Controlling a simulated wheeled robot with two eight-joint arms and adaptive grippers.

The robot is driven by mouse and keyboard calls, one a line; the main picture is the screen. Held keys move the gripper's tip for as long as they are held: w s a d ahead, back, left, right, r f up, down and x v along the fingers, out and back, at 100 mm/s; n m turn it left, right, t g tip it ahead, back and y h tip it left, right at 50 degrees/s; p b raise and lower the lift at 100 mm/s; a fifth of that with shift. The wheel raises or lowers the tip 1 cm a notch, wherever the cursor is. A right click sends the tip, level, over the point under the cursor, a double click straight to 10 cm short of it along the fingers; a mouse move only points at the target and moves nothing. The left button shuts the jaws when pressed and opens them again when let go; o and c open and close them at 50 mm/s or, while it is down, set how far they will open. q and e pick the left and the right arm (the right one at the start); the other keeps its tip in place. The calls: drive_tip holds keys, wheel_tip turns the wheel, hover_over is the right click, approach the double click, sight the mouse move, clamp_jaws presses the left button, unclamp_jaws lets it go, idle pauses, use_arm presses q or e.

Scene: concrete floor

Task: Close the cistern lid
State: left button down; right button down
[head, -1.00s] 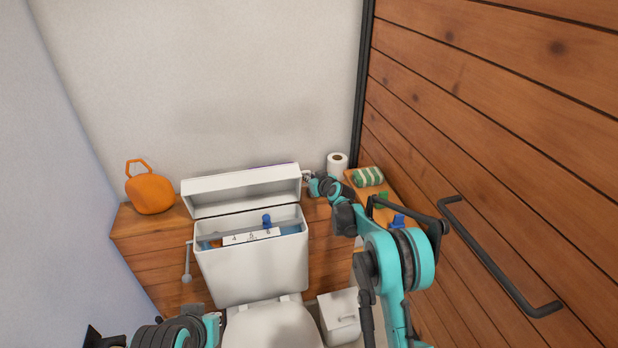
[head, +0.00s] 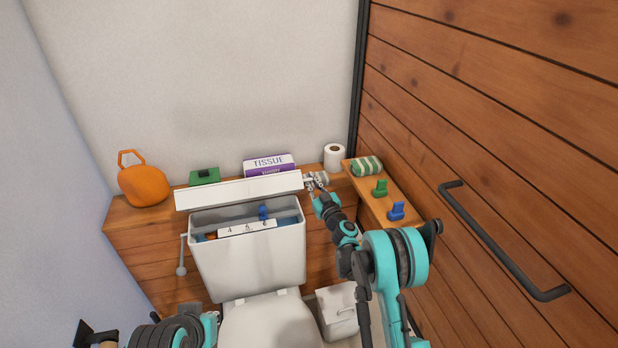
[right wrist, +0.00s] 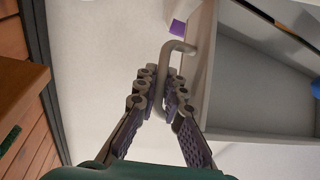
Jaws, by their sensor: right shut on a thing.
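The white cistern lid (head: 240,190) is raised and tilted above the back of the open cistern (head: 250,262). Inside the cistern are a numbered white strip (head: 246,228) and blue parts. My right gripper (head: 315,181) is at the lid's right end.
On the wooden ledge stand an orange jug (head: 145,186), a green box (head: 205,177), a tissue box (head: 269,166) and a toilet roll (head: 334,157). A side shelf (head: 370,205) holds a striped roll (head: 366,166) and small green and blue items. A white bin (head: 338,312) stands right of the toilet.

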drive_tip(key=shift+s+d+f+t, duration=0.1)
drive_tip(key=shift+s+f+t, duration=0.3)
drive_tip(key=shift+s+t, duration=0.15)
drive_tip(key=c, duration=1.9)
unclamp_jaws()
drive_tip(key=v, duration=0.7)
drive_tip(key=shift+s+d+f, duration=0.15)
drive_tip(key=shift+s+f, duration=0.05)
drive_tip(key=shift+c, duration=0.2)
